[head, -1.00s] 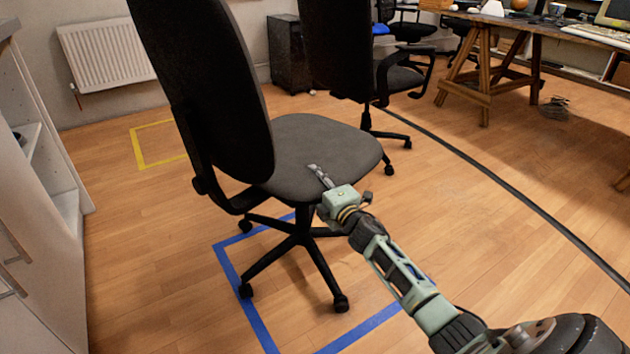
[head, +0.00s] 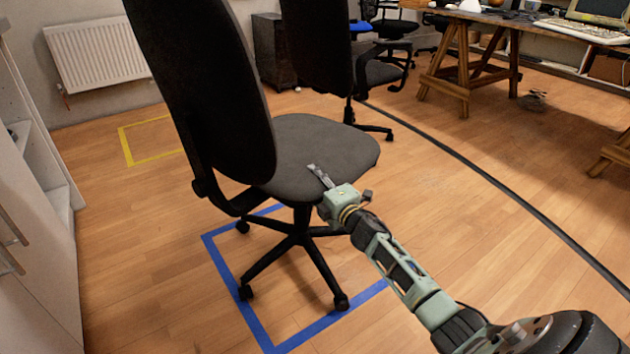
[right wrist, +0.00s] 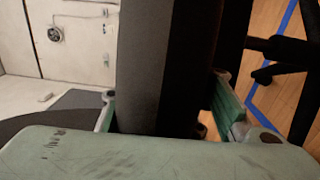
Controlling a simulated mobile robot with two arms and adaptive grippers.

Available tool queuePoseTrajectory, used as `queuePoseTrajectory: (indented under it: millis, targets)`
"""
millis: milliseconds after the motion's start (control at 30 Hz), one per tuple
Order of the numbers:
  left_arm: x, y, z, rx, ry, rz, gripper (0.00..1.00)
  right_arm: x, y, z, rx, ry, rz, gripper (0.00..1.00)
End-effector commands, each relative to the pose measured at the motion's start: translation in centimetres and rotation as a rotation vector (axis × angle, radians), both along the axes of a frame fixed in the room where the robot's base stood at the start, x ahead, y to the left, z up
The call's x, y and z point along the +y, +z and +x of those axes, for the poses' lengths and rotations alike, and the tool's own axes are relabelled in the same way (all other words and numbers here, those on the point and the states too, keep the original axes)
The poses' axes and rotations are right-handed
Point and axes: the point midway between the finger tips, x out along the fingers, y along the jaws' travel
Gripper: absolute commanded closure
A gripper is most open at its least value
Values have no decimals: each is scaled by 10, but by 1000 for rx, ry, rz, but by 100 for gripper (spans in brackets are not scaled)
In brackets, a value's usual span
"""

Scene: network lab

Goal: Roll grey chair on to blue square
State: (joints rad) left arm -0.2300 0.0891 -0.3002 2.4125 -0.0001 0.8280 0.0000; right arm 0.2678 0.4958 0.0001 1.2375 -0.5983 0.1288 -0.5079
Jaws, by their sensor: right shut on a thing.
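The grey chair (head: 310,152) has a grey seat, a tall black back and a black wheeled base. It stands upright over the blue square (head: 228,278), a tape outline on the floor. The casters that show are inside the outline or close to its lines. One front caster is near the front line and a rear one is at the back line. My right gripper (head: 322,178) is shut on the seat's edge, which also shows between the fingers in the right wrist view (right wrist: 160,70). My left gripper is not in view.
Another black chair (head: 318,50) stands close behind. A black cable (head: 470,165) curves across the floor at right. A wooden trestle desk (head: 465,65) is at upper right, and a white cabinet (head: 35,200) at left. A yellow square (head: 127,150) lies at back left.

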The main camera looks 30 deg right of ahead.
Motion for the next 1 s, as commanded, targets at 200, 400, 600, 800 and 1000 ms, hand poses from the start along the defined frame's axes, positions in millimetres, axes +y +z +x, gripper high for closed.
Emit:
queuePoseTrajectory:
  millis: [200, 400, 600, 800, 1000]
  targets:
    - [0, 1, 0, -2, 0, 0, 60, 0, 0, 0, -1, 1, 5, 100]
    - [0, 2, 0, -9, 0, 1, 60, 0, 0, 0, -1, 1, 4, 48]
    - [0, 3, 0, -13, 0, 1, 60, 0, 0, 0, -1, 1, 2, 41]
    - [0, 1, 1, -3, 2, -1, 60, 1, 0, -1, -1, 1, 1, 41]
    - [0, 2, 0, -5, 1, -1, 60, 1, -2, -20, 2, 1, 0, 41]
